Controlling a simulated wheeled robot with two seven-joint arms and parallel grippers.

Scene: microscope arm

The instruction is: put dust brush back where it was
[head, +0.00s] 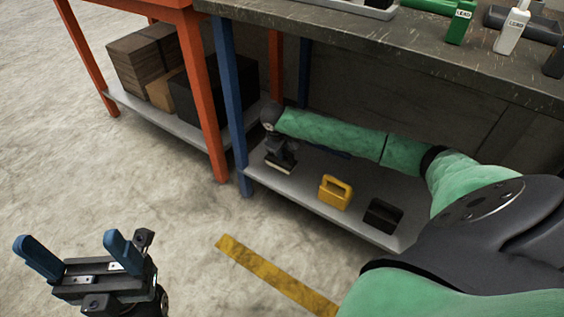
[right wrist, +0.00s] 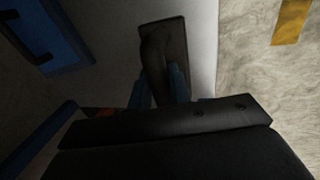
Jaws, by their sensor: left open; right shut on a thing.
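The dust brush (head: 279,166) is a dark block with a handle and a pale lower edge. It is at the left end of the grey lower shelf (head: 300,188) of the dark-topped bench. My right gripper (head: 282,150) is shut on it from above. In the right wrist view the dust brush (right wrist: 165,48) shows its dark handle between my blue fingers, over the pale shelf. I cannot tell whether it touches the shelf. My left gripper (head: 74,248) is open and empty above the floor, at the lower left.
A yellow handled block (head: 336,192) and a black handled block (head: 383,215) stand on the same shelf, to the right. A blue leg (head: 230,110) stands close left. A dark blue item (head: 327,149) lies behind. Boxes (head: 146,62) fill the orange bench's shelf.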

